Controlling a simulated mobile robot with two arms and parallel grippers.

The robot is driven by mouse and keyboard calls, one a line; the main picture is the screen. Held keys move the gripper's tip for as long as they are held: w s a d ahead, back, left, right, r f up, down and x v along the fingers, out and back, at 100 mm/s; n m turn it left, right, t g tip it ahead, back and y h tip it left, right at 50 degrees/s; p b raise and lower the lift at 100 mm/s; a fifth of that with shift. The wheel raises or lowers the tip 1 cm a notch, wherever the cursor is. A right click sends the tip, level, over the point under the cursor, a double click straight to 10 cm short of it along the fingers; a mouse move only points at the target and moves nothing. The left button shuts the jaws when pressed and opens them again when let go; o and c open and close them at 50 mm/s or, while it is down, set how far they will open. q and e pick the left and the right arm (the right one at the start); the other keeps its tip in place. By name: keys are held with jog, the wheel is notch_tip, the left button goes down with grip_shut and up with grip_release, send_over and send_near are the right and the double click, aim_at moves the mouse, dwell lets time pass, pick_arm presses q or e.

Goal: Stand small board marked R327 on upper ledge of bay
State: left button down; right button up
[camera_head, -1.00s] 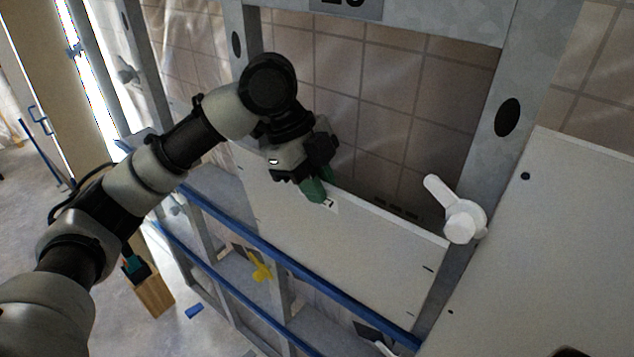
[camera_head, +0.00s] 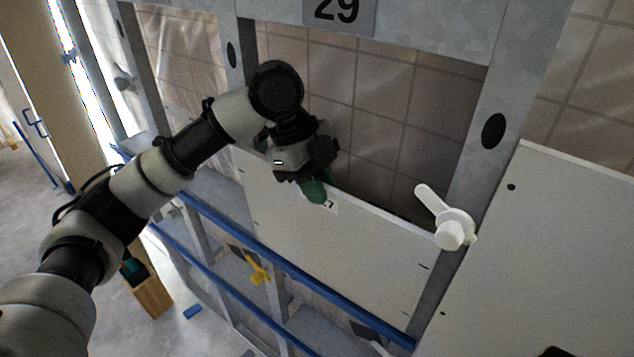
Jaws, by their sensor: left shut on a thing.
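The small white board (camera_head: 345,240) stands in the bay between two metal studs, its lower edge along the blue upper ledge (camera_head: 295,268). My left gripper (camera_head: 316,190) is shut on the board's top edge, beside a small label whose marking is mostly covered. The board leans slightly in the frame. Whether its lower edge rests fully on the ledge I cannot tell.
A white turn latch (camera_head: 447,222) sits on the right stud, next to the board's upper right corner. A larger white panel (camera_head: 530,250) is at the right. A sign reading 29 (camera_head: 340,12) is above. A yellow latch (camera_head: 258,270) and a lower blue ledge (camera_head: 235,305) are below.

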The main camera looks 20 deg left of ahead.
pick_arm(q)
jog(key=shift+w+d+r, duration=0.15)
jog(key=shift+w, duration=0.3)
jog(key=shift+w+d+p, duration=0.1)
jog(key=shift+w+p, duration=0.2)
jog(key=shift+w, duration=0.05)
jog(key=shift+w+d+g, duration=0.15)
jog(key=shift+w+g, duration=0.15)
jog(key=shift+s+f, duration=0.1)
jog(key=shift+f, duration=1.2)
dwell(3.1)
jog(key=shift+w, duration=0.2)
dwell(0.5)
dwell(0.5)
jog(key=c, duration=1.1)
grip_release()
jog(key=shift+s, duration=0.1)
